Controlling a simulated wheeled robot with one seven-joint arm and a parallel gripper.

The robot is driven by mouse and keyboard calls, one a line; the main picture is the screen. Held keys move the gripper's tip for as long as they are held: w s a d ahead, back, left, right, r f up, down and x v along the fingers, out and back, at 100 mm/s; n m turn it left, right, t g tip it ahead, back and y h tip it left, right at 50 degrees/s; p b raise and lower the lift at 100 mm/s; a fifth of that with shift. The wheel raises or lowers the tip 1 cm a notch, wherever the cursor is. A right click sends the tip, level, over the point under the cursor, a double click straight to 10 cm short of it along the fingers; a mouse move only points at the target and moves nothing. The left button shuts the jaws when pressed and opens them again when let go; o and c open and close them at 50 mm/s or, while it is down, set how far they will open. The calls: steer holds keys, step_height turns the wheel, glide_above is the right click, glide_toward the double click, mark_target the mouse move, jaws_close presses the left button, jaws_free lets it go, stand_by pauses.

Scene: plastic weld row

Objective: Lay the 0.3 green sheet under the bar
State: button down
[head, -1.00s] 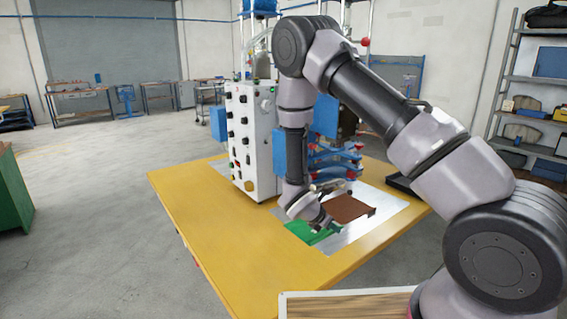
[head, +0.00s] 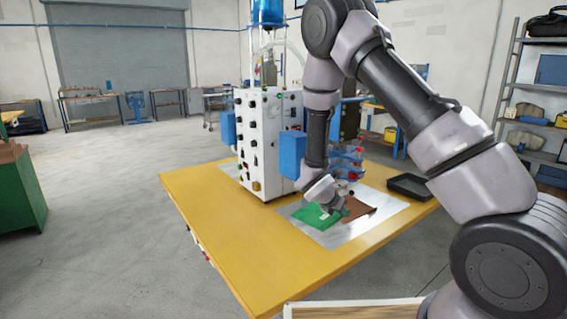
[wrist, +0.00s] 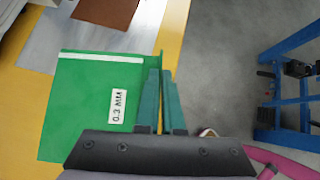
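The green sheet (head: 310,217) lies flat over the silver plate at the front of the machine. In the wrist view the green sheet (wrist: 80,95) carries a white "0.3 MM" label and a white strip along its far edge. My gripper (wrist: 161,72) is at its right edge, with its narrow fingers close together on the raised lip there. In the head view my gripper (head: 340,208) points down beside the sheet. The bar cannot be made out clearly; blue parts with red tips (head: 350,155) stand behind my wrist.
A brown sheet (head: 359,209) lies just right of the green one, also in the wrist view (wrist: 105,12). The silver plate (head: 335,238) rests on the yellow table (head: 235,240). The white control cabinet (head: 258,145) stands left. A black tray (head: 407,186) is at the right.

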steer(key=w+d+r+n+y, duration=0.1)
steer(key=d+r+n, duration=0.1)
steer(key=r, duration=0.4)
steer(key=w+d+r+n+t+y, duration=0.1)
steer(key=w+d+r, duration=0.1)
steer(key=d+r, duration=0.2)
steer(key=w+d+r+n+t+y, duration=0.1)
steer(key=d+r+n, duration=0.1)
steer(key=r, duration=0.8)
steer(key=shift+w+d+n+y, duration=0.3)
steer(key=shift+w+d+y, duration=0.1)
steer(key=shift+d, duration=0.1)
steer(key=shift+r, duration=0.1)
